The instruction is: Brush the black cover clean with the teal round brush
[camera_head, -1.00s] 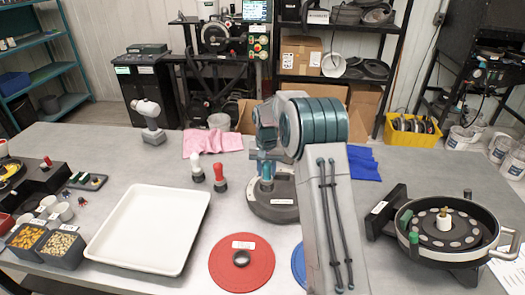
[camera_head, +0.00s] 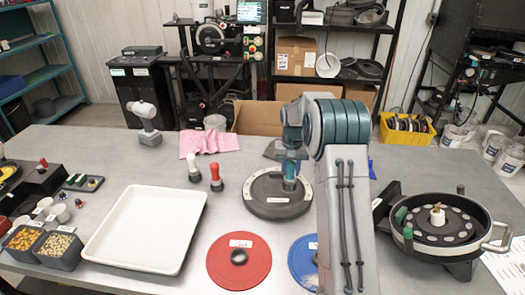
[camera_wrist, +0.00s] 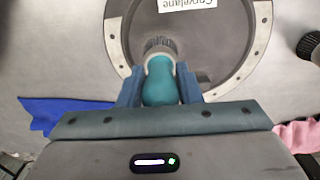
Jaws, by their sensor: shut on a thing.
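The black cover (camera_head: 262,208) is a round dark shell with a pale rim, lying on the table in the middle of the head view. It also shows in the wrist view (camera_wrist: 225,70), with a white label inside it. My gripper (camera_head: 290,172) is above the right part of the cover. In the wrist view my gripper (camera_wrist: 159,84) is shut on the handle of the teal round brush (camera_wrist: 161,88). The brush's dark bristles lie over the cover's inner floor. I cannot tell whether they touch it. The brush shows small in the head view (camera_head: 290,184).
A white-topped brush (camera_head: 193,170) and a red brush (camera_head: 216,179) stand left of the cover. A red disc (camera_head: 239,275) and a blue disc (camera_head: 301,254) lie in front. The white tray (camera_head: 135,245) is left, the seed meter (camera_head: 407,240) right. A pink cloth (camera_head: 208,142) lies behind.

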